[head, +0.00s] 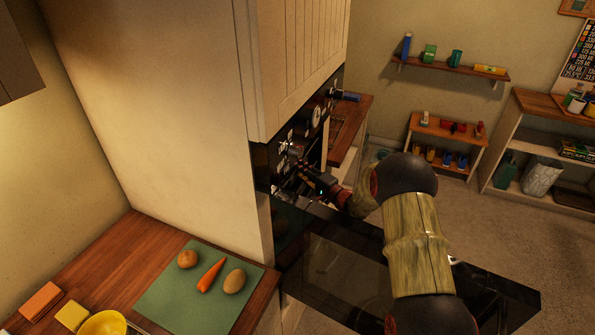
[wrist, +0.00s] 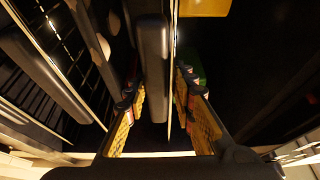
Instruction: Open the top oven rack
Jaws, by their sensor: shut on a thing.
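The oven (head: 262,150) is set in a tall cream cabinet, and its dark glass door (head: 345,275) hangs open, lowered flat. My gripper (head: 303,170) is at the upper part of the oven opening, just under the control panel. In the wrist view my gripper (wrist: 158,105) has its two yellow-padded fingers on either side of a dark rack front bar (wrist: 152,60), shut on it. A second dark bar with wire rack rods (wrist: 42,75) lies to the left, apart from the fingers. The head view hides most of the oven inside behind my arm.
A wooden counter (head: 130,250) at the left holds a green board (head: 170,300) with vegetables and a yellow bowl (head: 102,323). Wall shelves (head: 450,68) and a low shelf unit stand at the back right. The floor at right is clear.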

